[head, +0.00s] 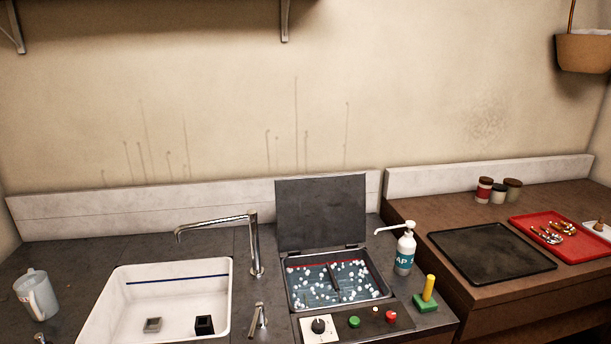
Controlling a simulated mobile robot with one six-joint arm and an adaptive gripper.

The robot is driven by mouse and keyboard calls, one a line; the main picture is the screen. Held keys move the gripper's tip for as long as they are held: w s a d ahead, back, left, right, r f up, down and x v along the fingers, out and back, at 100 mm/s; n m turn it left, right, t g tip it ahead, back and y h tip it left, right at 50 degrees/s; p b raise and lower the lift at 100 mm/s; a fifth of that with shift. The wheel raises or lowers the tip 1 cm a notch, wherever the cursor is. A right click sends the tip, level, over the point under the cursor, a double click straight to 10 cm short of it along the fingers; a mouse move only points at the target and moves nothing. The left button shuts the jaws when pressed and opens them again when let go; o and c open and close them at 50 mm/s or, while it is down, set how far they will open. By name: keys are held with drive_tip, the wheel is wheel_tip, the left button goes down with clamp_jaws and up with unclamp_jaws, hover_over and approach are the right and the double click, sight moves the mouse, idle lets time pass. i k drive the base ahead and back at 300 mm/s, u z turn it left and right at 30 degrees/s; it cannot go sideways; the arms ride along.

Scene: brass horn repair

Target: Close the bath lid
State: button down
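The bath (305,304) is set into the dark counter right of the sink. Its dark lid (321,212) stands open and upright at the bath's back edge, near the wall. The bath holds liquid with many white bubbles or beads, and a dark object (335,277) shows in the middle of it. My gripper is not in view.
A tap (254,245) and white sink (222,290) lie left of the bath. A soap pump bottle (405,252) and a yellow-handled green block (428,291) stand close on its right. A control panel (372,321) with knob and buttons fronts it.

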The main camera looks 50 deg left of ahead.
sight(322, 211)
drive_tip(key=k, duration=1)
drive_tip(key=u, duration=1.55)
drive_tip(key=i, duration=0.85)
drive_tip(key=u, duration=0.05)
